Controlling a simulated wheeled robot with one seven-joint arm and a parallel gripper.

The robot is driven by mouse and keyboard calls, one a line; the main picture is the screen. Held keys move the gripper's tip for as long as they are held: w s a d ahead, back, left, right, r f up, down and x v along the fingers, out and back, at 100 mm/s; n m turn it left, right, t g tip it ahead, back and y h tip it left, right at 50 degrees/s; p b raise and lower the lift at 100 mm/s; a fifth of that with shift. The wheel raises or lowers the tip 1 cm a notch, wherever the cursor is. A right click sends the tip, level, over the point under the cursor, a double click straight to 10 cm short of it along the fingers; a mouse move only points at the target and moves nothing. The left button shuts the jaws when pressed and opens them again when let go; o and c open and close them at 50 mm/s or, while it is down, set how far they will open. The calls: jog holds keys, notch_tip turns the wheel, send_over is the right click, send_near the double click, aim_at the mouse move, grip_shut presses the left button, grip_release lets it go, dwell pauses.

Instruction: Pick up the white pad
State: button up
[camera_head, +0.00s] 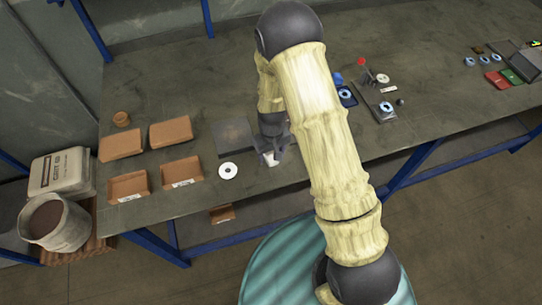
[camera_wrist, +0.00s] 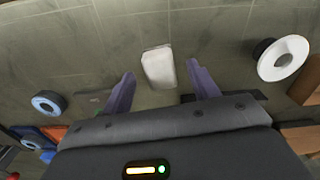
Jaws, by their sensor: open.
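The white pad (camera_wrist: 158,67) is a small pale block with rounded edges, lying on the grey table top. In the wrist view it lies beyond and between the two purple fingers of my gripper (camera_wrist: 160,72), with a gap on both sides. My gripper is open and empty. In the head view my gripper (camera_head: 272,148) is low over the table's near edge, and the pad (camera_head: 270,159) shows just below it, partly hidden by the fingers. I cannot tell the exact height of the fingertips over the pad.
A white disc with a dark hole (camera_head: 228,170) lies left of my gripper. Blue-and-white discs (camera_head: 386,107) and a small stand (camera_head: 366,76) are on the right. Bare table surrounds the pad.

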aim_at(271, 157)
jog(key=shift+f, duration=1.15)
jog(key=c, duration=1)
jog(key=shift+c, duration=0.3)
notch_tip(271, 157, up, 10)
jog(key=b, duration=0.2)
